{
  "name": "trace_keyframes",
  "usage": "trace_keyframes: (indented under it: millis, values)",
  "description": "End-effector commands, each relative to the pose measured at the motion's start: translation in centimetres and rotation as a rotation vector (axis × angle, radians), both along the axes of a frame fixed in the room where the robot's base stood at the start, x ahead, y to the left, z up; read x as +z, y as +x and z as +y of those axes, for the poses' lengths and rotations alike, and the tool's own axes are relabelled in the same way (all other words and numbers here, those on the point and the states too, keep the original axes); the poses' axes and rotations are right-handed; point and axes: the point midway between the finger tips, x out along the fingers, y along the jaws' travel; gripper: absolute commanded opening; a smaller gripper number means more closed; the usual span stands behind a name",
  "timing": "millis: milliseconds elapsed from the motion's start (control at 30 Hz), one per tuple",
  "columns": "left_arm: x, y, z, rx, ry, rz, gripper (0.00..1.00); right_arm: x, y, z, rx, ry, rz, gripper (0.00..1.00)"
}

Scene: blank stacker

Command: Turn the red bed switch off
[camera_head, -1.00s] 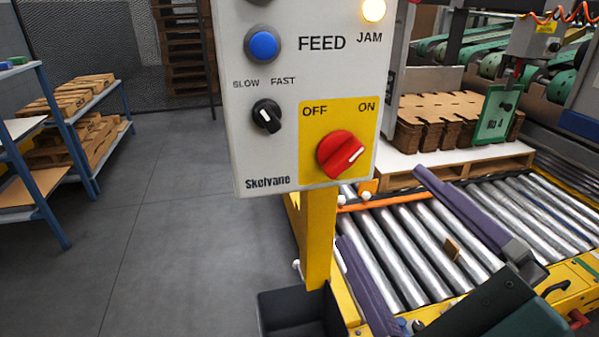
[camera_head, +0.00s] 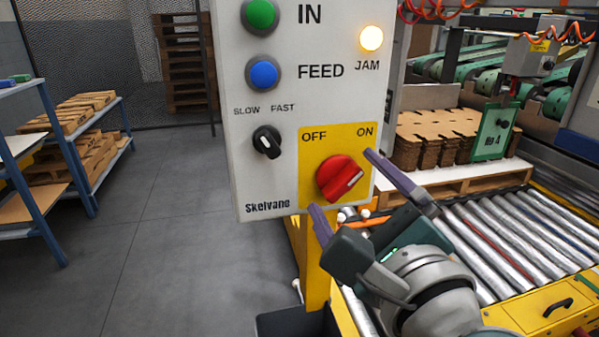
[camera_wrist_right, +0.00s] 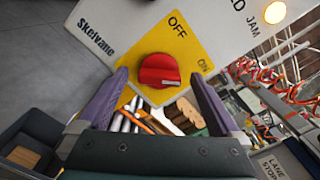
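The red bed switch (camera_head: 341,178) is a round rotary knob on a yellow plate (camera_head: 313,150) low on the grey control panel (camera_head: 245,180). OFF is printed at upper left of it and ON at upper right. The knob's white mark points up and right, toward ON. My right gripper (camera_head: 342,182) is open, its two purple fingers at either side of the knob in the head view. In the right wrist view, the knob (camera_wrist_right: 159,70) shows beyond and between the fingertips, with no visible contact. My left gripper is not in view.
The panel also holds a black SLOW/FAST knob (camera_head: 267,141), a blue FEED button (camera_head: 263,74), a green button (camera_head: 261,14) and a lit JAM lamp (camera_head: 370,38). A roller conveyor (camera_head: 500,240) lies right. A dark bin (camera_head: 295,324) stands below the panel.

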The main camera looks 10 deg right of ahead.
Motion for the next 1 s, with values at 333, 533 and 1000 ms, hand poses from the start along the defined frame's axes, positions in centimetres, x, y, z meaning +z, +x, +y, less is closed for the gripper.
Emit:
trace_keyframes:
  millis: [333,533,1000]
  values:
    - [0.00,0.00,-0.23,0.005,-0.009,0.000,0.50,0.00,-0.04,0.01,0.000,0.000,0.000,0.62]
    - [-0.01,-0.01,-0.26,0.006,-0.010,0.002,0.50,0.00,-0.04,0.01,0.000,0.000,0.000,0.39]
    - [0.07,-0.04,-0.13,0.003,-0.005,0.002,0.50,0.04,-0.03,0.04,0.001,-0.023,-0.001,0.14]
